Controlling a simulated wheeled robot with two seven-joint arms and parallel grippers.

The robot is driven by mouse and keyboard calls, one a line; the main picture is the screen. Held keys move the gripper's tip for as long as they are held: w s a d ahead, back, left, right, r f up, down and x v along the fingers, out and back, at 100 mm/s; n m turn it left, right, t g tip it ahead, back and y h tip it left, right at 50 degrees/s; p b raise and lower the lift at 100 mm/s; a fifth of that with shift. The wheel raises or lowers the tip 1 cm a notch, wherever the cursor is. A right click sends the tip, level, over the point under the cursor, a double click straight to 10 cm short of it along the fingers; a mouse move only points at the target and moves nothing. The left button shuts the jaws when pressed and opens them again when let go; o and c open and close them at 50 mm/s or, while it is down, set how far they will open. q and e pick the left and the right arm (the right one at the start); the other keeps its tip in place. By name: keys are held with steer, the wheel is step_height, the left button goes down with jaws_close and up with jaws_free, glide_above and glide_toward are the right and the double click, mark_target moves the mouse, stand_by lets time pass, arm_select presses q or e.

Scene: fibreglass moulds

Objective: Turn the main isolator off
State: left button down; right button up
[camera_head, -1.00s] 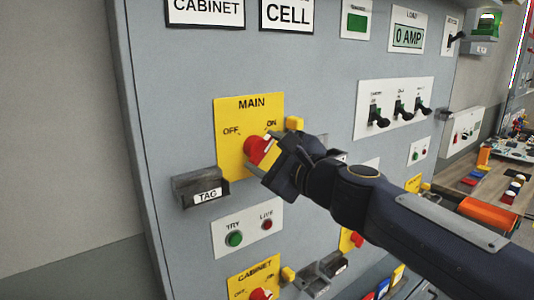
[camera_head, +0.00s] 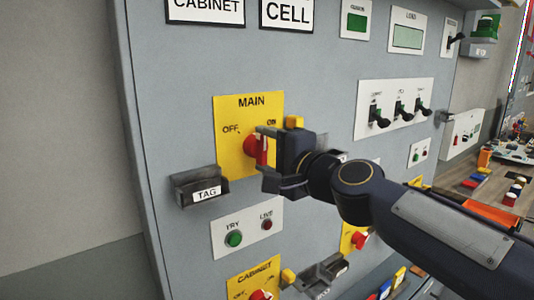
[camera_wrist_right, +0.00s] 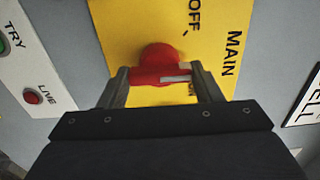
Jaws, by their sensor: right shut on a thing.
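The main isolator is a red rotary knob (camera_head: 250,149) on a yellow plate (camera_head: 233,110) marked MAIN, OFF and ON. It also shows in the right wrist view (camera_wrist_right: 158,60). My right gripper (camera_head: 262,150) is shut on the knob, with one finger on each side of its handle in the right wrist view (camera_wrist_right: 160,75). The handle bar lies across between the fingers, with a pale stripe at its right end, near the ON word. The exact setting is hard to tell because the fingers cover part of the knob. My left gripper is not in view.
A grey TAG holder (camera_head: 200,187) juts out at the plate's lower left. A small yellow block (camera_head: 294,123) sits at its right edge. Below are the TRY and LIVE plate (camera_head: 247,227) and a yellow CABINET isolator plate (camera_head: 253,276). Black switches (camera_head: 400,108) are to the right.

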steer(key=n, duration=0.4)
steer(key=shift+n, duration=0.3)
steer(key=n+b, duration=0.1)
steer(key=n, duration=0.3)
steer(key=shift+n, duration=0.4)
steer(key=o, duration=1)
steer(key=v, duration=0.7)
steer(key=shift+s+d, duration=0.25)
steer(key=shift+s, duration=0.05)
